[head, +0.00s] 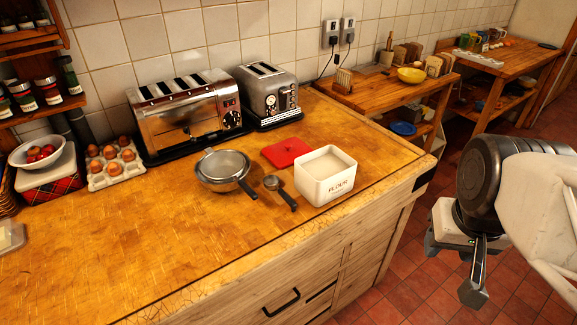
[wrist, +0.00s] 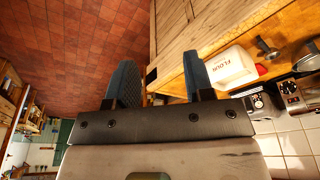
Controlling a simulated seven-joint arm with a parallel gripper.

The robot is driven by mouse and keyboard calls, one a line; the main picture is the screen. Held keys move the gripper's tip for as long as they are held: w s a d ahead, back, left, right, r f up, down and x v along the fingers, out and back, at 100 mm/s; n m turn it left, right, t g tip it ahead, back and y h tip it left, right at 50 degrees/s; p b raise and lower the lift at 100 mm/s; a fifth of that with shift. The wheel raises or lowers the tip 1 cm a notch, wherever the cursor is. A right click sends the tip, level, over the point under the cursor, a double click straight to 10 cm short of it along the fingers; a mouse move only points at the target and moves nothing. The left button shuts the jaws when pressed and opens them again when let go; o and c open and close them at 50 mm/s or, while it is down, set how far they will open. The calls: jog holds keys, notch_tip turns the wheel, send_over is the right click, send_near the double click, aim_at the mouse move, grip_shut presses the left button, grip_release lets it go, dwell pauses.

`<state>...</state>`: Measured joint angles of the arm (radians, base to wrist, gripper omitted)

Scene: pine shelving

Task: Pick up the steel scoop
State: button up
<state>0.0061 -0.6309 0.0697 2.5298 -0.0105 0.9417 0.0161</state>
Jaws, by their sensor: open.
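The steel scoop (head: 271,183) lies on the wooden worktop, its round bowl toward the back and its dark handle pointing to the front right. It lies just left of the white flour box (head: 326,187) and right of the sieve. In the wrist view the scoop (wrist: 267,47) shows at the right, beyond the flour box (wrist: 232,68). My gripper (head: 452,268) hangs over the floor to the right of the worktop, well apart from the scoop. In the wrist view its two blue fingers (wrist: 160,78) are spread wide with nothing between them.
A sieve (head: 222,170) lies close left of the scoop, and a red lid (head: 286,152) lies behind it. Two toasters (head: 187,122) stand along the tiled wall. An egg tray (head: 114,168) is at the left. The front left worktop (head: 130,250) is clear.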

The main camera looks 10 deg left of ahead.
jog(key=w, duration=0.1)
jog(key=n+g, duration=0.3)
jog(key=n, duration=0.6)
send_over(283, 192)
jog(key=f, duration=1.4)
jog(key=shift+s+d+f, duration=0.2)
jog(key=shift+d+f, duration=0.1)
jog(key=shift+d, duration=0.05)
jog(key=shift+w+a+f, duration=0.1)
jog(key=shift+a+f, duration=0.15)
jog(key=shift+a, duration=0.1)
jog(key=shift+f, duration=1.3)
